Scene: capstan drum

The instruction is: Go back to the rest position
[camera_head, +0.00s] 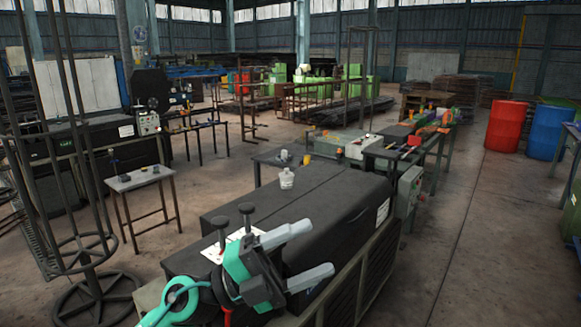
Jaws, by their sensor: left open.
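My left gripper (322,248) is at the bottom middle, with two pale grey fingers spread apart and pointing right. It is open, and nothing shows between the fingers. Its dark and teal body is over the near end of a long black machine (330,200) and hides part of it. A white panel (237,243) with a small red part lies beside the gripper body. Two black knobs on stems (246,209) stand there; I cannot tell what they are fixed to. My right gripper is not in view. No capstan drum can be made out clearly.
A small table (139,178) and a tall dark metal frame (90,270) are at left. Red (506,126) and blue (546,132) drums stand at right. Floor (455,235) is clear right of the machine.

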